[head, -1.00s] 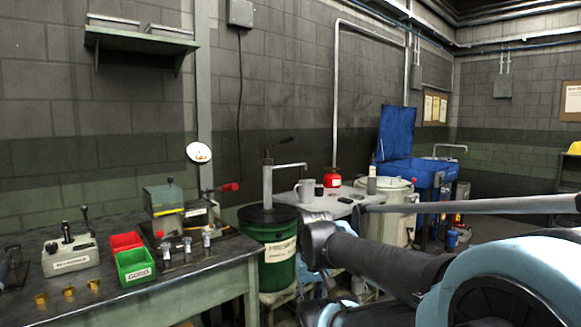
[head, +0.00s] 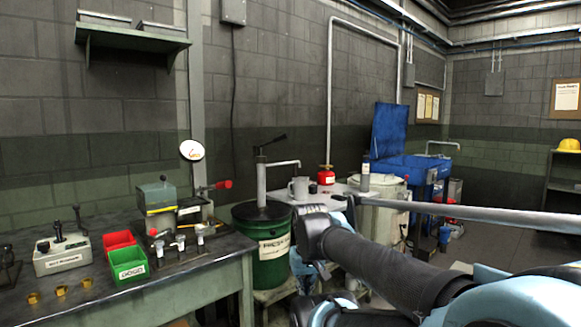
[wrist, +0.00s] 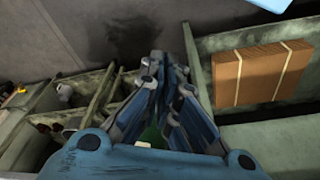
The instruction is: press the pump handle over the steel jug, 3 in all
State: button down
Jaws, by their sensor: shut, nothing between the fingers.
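The pump handle (head: 270,144) is a black lever, tilted up to the right, on top of the grey pump (head: 261,182). The pump stands on a green drum (head: 266,268) with a dark lid. Its spout bends out to the right. The steel jug (head: 299,188) stands on the pale table by the spout; I cannot tell if it is exactly under the outlet. My gripper (wrist: 172,65) is shut and empty in the wrist view, pointing toward the floor area. It is apart from the handle. In the head view my arm hides most of the gripper.
A workbench (head: 215,285) with red (head: 120,240) and green (head: 130,266) bins stands at left. The wrist view shows a strapped brown box (wrist: 262,75) on a shelf.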

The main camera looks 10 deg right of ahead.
jog(key=w+r+n+t, duration=0.1)
jog(key=w+r+n, duration=0.1)
jog(key=w+r, duration=1.4)
jog(key=w+d+r+n+t+y, duration=0.1)
jog(key=w+r+n, duration=0.1)
jog(key=w+r, duration=1.4)
jog(key=w+r+n+t, duration=0.1)
jog(key=w+r+n, duration=0.1)
jog(key=w+r, duration=1.4)
notch_tip(320, 180, up, 9)
jog(key=shift+d+r+n, duration=0.15)
jog(key=shift+d+n, duration=0.1)
jog(key=shift+n, duration=0.15)
jog(key=shift+w, duration=0.1)
send_over(279, 137)
notch_tip(279, 137, down, 11)
jog(key=shift+w+f, duration=0.15)
jog(key=shift+d+f, duration=0.1)
jog(key=shift+f, duration=0.5)
